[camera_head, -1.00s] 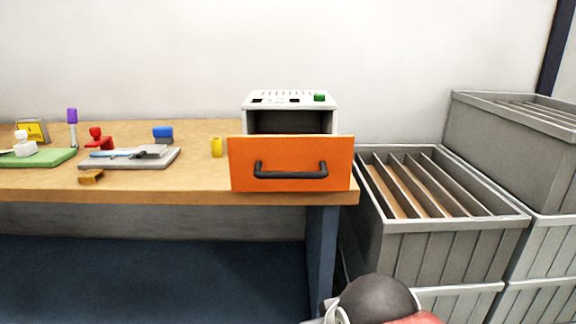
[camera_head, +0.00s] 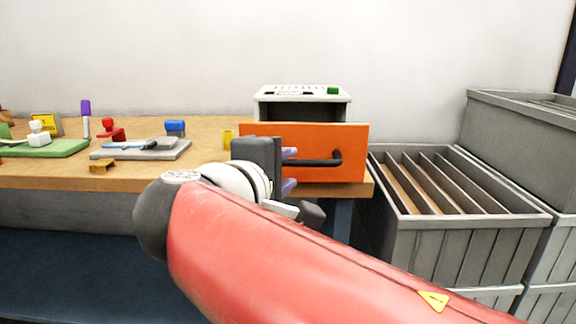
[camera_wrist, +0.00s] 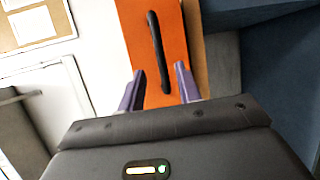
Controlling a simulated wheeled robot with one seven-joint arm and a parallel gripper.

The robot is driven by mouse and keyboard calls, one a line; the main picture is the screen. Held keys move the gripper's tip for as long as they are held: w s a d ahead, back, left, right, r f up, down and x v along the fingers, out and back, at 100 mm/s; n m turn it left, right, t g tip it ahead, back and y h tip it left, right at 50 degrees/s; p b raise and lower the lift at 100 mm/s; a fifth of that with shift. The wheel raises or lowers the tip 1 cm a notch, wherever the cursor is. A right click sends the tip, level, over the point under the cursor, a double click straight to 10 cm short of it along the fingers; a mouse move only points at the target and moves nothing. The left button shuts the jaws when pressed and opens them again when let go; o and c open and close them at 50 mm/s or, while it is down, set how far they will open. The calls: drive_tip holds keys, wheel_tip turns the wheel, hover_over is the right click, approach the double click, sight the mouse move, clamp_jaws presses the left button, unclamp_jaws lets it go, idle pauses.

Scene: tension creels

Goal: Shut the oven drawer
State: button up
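The oven (camera_head: 303,92) is a small white box on the right end of the workbench. Its drawer has an orange front (camera_head: 352,136) that stands out ahead of the oven body, so the drawer is open. A black bar handle (camera_head: 322,162) runs across the front; its left part is hidden behind my gripper in the head view. My gripper (camera_head: 290,171) is in front of the left part of the drawer front. In the wrist view, my gripper (camera_wrist: 158,88) has its two purple fingers apart, with the orange front (camera_wrist: 135,30) and the handle (camera_wrist: 158,50) ahead between them. I cannot tell whether the fingers touch anything.
The wooden workbench (camera_head: 215,168) carries a grey board (camera_head: 118,153), a green board (camera_head: 60,149), red, blue and white stamps, and a yellow cylinder (camera_head: 228,138). Grey slatted crates (camera_head: 460,225) stand close at the right of the bench.

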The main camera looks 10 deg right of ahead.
sight(300, 164)
drive_tip(key=x, duration=0.6)
drive_tip(key=shift+w+d+f, duration=0.1)
drive_tip(key=shift+w+d, duration=0.1)
drive_tip(key=shift+d, duration=0.05)
clamp_jaws()
